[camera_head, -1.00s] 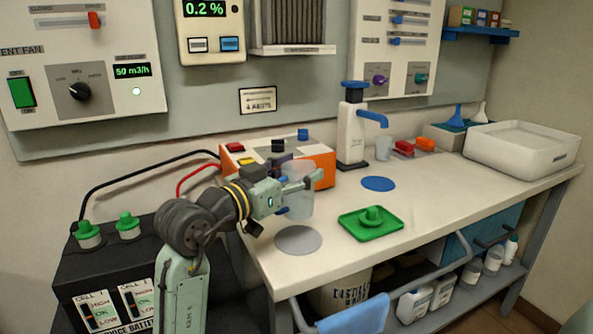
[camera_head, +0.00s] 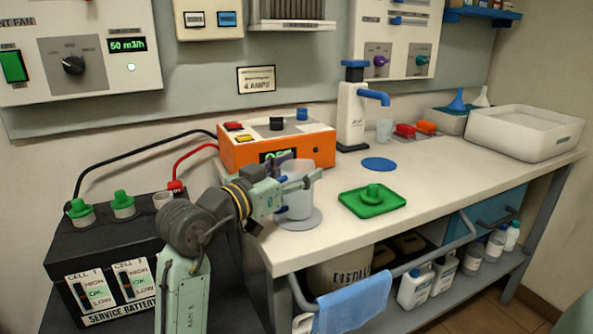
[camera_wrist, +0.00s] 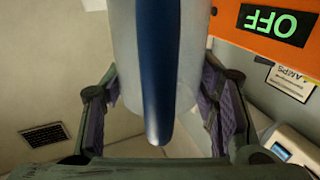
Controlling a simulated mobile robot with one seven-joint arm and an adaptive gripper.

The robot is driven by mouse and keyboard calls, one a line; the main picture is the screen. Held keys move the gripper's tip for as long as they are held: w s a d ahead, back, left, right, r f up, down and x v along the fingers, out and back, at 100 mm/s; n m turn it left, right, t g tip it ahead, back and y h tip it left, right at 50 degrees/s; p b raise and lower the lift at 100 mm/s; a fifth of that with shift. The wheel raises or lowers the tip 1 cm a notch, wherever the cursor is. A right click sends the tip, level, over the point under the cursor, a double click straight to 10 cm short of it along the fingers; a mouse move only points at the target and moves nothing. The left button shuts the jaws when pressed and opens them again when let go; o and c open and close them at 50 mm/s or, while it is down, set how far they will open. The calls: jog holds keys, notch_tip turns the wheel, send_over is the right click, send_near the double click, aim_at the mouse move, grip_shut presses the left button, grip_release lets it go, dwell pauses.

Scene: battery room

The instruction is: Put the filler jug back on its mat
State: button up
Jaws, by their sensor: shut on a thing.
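The filler jug (camera_head: 297,199) is a translucent pale cup with a blue handle (camera_wrist: 155,70), which fills the middle of the wrist view. My gripper (camera_head: 296,174) is shut on the jug, its purple-padded fingers on either side in the wrist view (camera_wrist: 160,100). The jug is upright, with its base over the round grey mat (camera_head: 302,224) near the bench's left end. I cannot tell whether the base touches the mat or hangs just above it. The jug and gripper hide part of the mat.
The orange charger (camera_head: 236,153) stands close behind the jug; its "OFF" display shows in the wrist view (camera_wrist: 275,22). A green tray (camera_head: 350,207) lies to the right, and a blue disc (camera_head: 379,164) behind it. The black battery (camera_head: 75,240) is at left. The right front of the bench is clear.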

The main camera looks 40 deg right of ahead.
jog(key=shift+f+b, duration=0.35)
jog(key=shift+f, duration=0.1)
jog(key=o, duration=1.1)
jog(key=a, duration=0.4)
jog(key=s+a, duration=0.1)
jog(key=a, duration=0.3)
jog(key=s+a, duration=0.1)
jog(key=a, duration=0.2)
jog(key=shift+a+f, duration=0.1)
jog(key=shift+a, duration=0.3)
